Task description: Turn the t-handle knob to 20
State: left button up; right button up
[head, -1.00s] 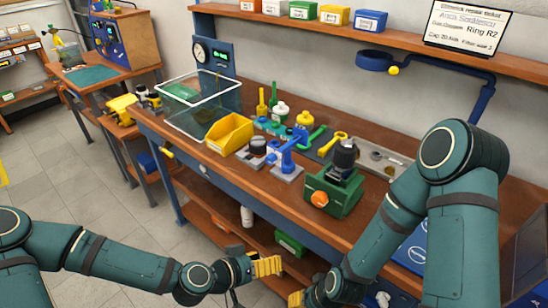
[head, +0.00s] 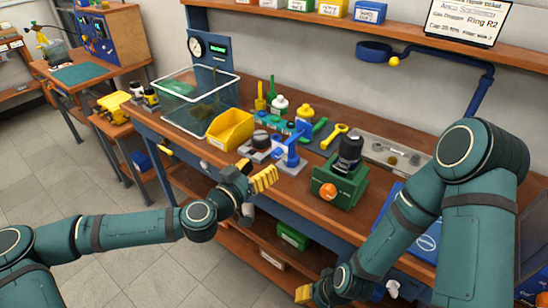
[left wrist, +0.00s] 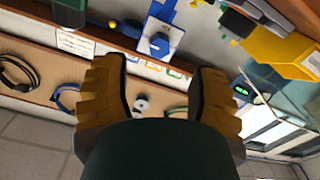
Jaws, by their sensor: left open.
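A blue T-handle fixture (head: 290,147) stands on a grey base on the workbench, right of the yellow bin. A blue part on a pale plate, probably the same fixture, shows at the top of the left wrist view (left wrist: 158,42). My left gripper (head: 264,179) is at the bench's front edge, in front of the fixture and apart from it. In the left wrist view its yellow fingers (left wrist: 158,95) are spread with nothing between them. My right gripper (head: 304,294) is low in front of the bench; its fingers are mostly hidden. No scale number is readable on the fixture.
A yellow bin (head: 230,130) and a clear tank (head: 193,118) stand left of the fixture. A green block with an orange knob (head: 328,191) and black top stands to the right. Bottles and tools lie behind. A lower shelf (head: 268,236) runs under the bench.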

aim_at(274, 156)
pick_arm(q)
jog(key=x, duration=0.6)
grip_shut()
